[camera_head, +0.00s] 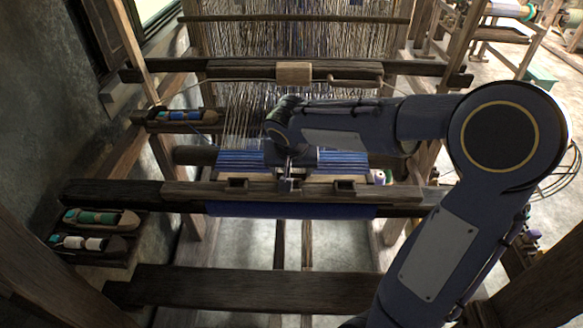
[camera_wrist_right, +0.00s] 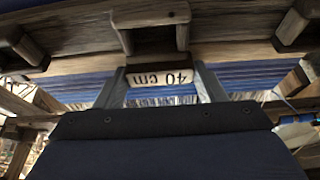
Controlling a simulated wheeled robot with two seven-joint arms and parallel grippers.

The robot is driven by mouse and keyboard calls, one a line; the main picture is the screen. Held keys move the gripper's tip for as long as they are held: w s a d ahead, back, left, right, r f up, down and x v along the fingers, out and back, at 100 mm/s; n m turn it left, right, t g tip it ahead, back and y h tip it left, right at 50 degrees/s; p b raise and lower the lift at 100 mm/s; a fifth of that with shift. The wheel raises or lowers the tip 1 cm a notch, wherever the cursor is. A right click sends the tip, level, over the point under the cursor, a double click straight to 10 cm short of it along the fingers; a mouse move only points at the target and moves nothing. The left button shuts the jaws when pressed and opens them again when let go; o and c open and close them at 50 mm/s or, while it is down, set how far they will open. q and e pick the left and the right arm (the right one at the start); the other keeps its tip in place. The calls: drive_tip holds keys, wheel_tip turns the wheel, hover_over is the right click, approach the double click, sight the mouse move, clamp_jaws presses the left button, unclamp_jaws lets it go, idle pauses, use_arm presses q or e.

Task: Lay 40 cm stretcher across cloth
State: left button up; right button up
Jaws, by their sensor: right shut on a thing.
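My right gripper (camera_head: 286,185) reaches down at the middle of the pale wooden piece along the front beam. In the right wrist view its two fingers (camera_wrist_right: 161,84) stand on either side of a white label reading "40 cm", upside down. I take this as the 40 cm stretcher (camera_wrist_right: 160,77); the gripper is shut on it. Most of the stretcher's body cannot be told apart from the wood around it. The blue striped cloth (camera_head: 343,160) lies just behind, partly hidden by the gripper, and shows in the wrist view (camera_wrist_right: 250,73). My left gripper is out of view.
Shuttles with bobbins (camera_head: 95,218) sit in trays at the left. Warp threads rise behind the cloth. A dark plank (camera_head: 250,288) crosses the front.

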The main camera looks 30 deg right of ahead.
drive_tip(key=o, duration=1.2)
drive_tip(key=shift+c, duration=0.2)
drive_tip(key=v, duration=0.7)
drive_tip(key=shift+s+a+r, duration=0.1)
drive_tip(key=shift+s+r, duration=0.05)
drive_tip(key=shift+r, duration=0.2)
